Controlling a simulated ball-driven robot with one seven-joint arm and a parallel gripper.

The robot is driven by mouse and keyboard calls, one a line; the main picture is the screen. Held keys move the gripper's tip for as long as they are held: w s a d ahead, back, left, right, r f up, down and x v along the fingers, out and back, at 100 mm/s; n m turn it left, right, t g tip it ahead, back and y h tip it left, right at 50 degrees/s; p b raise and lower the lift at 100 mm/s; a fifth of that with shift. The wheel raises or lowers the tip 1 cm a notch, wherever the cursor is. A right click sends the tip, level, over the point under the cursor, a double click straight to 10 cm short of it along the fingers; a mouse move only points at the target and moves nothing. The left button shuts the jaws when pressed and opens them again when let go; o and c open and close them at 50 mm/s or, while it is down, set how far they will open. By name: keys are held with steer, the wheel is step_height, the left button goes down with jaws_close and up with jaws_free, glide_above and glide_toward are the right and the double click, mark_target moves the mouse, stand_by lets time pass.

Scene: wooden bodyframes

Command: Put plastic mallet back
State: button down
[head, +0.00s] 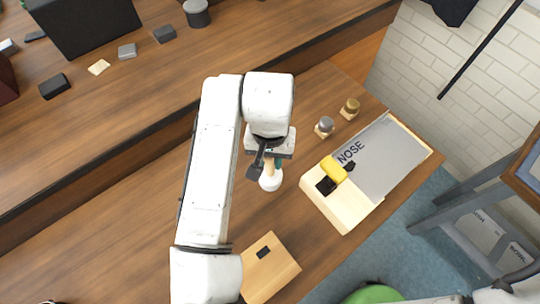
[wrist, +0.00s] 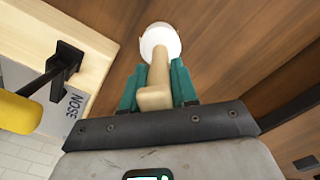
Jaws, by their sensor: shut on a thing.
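My gripper (head: 269,163) is shut on the pale handle of a white-headed mallet (head: 271,183), which fits the plastic mallet. In the wrist view, the teal fingers of my gripper (wrist: 157,82) sit on both sides of the handle. The mallet's round white head (wrist: 160,40) points away from the gripper. In the head view the mallet hangs over the brown table, left of a wooden frame (head: 350,217). I cannot tell its height above the table. A black holder (wrist: 66,60) stands on the frame, near a yellow cylindrical piece (wrist: 17,112).
The yellow piece (head: 333,169) lies by a grey panel (head: 390,160) marked NOSE. Two small round-topped pieces on wooden bases, one grey (head: 326,124) and one brass (head: 351,105), stand behind. A wooden block (head: 280,272) with a black plate lies at the front. Table between is clear.

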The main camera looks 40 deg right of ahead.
steer(key=shift+f, duration=0.15)
steer(key=c, duration=0.9)
jaws_free()
steer(key=shift+o, duration=0.2)
step_height(320, 180, up, 12)
steer(key=shift+r, duration=0.25)
